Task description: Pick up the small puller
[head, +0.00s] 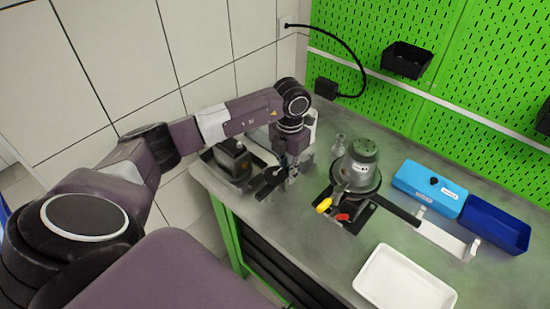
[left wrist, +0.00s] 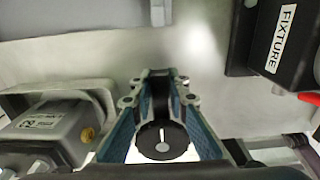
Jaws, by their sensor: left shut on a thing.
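My left gripper (head: 288,172) is over the near left part of the workbench, its fingers pointing down. In the left wrist view, its teal-padded fingers (left wrist: 160,108) are closed on a small dark thing with a round black knob (left wrist: 162,140) bearing a white mark. I take this held thing to be the small puller. In the head view, black and silver parts (head: 270,180) show at the fingertips, too small to tell apart clearly. Whether the held thing touches the bench I cannot tell. My right gripper is not in view.
A dark boxy part (head: 232,158) sits in a tray left of the gripper. The grey pump (head: 360,168) stands on a black fixture to the right, with yellow and red handles.

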